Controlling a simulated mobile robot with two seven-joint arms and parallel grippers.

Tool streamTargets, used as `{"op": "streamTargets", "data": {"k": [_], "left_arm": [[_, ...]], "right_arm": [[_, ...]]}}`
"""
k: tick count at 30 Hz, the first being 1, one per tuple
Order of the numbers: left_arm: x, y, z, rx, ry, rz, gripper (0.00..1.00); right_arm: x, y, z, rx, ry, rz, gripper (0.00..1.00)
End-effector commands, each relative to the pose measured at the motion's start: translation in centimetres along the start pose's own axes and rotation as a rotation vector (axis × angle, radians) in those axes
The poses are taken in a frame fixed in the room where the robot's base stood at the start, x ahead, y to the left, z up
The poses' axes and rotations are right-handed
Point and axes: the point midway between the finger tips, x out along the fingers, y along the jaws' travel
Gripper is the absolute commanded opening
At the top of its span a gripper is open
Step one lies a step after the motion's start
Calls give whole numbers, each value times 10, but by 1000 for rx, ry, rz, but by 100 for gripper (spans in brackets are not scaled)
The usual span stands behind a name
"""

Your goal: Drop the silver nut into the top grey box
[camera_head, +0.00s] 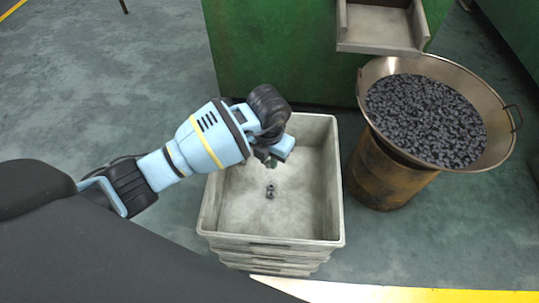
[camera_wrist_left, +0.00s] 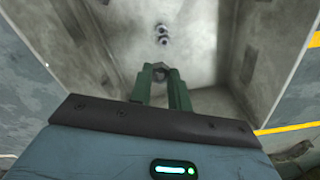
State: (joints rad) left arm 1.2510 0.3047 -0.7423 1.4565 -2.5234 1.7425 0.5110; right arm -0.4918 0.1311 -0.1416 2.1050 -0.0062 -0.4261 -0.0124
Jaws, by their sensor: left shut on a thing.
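The top grey box (camera_head: 330,200) is an open crate on a stack, right of my left arm in the head view. Its inner wall also shows in the left wrist view (camera_wrist_left: 205,25). My left gripper (camera_head: 270,162) is over the box. In the left wrist view its green fingers (camera_wrist_left: 160,76) are shut on a small silver nut (camera_wrist_left: 159,67), held above the box floor. My right gripper is not in view.
A wide metal pan (camera_head: 494,115) full of dark parts stands on a rusty drum (camera_head: 385,180) right of the box. A green machine (camera_head: 270,50) with a metal chute (camera_head: 380,28) stands behind. Floor at the left is clear.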

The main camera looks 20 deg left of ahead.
Motion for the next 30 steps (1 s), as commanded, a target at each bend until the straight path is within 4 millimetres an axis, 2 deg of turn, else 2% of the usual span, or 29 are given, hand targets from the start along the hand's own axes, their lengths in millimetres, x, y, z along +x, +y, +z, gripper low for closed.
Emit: {"op": "streamTargets", "data": {"k": [5, 6, 12, 22, 30], "left_arm": [[-1, 0, 0, 0, -2, 0, 0], [-1, 0, 0, 0, -2, 0, 20], [-1, 0, 0, 0, -2, 0, 44], [-6, 0, 1, 0, -4, 1, 44], [-46, 1, 2, 1, -7, 1, 44]], "right_arm": [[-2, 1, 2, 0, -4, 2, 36], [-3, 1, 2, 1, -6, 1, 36], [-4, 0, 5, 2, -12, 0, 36], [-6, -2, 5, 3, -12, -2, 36], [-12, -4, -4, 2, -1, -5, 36]]}}
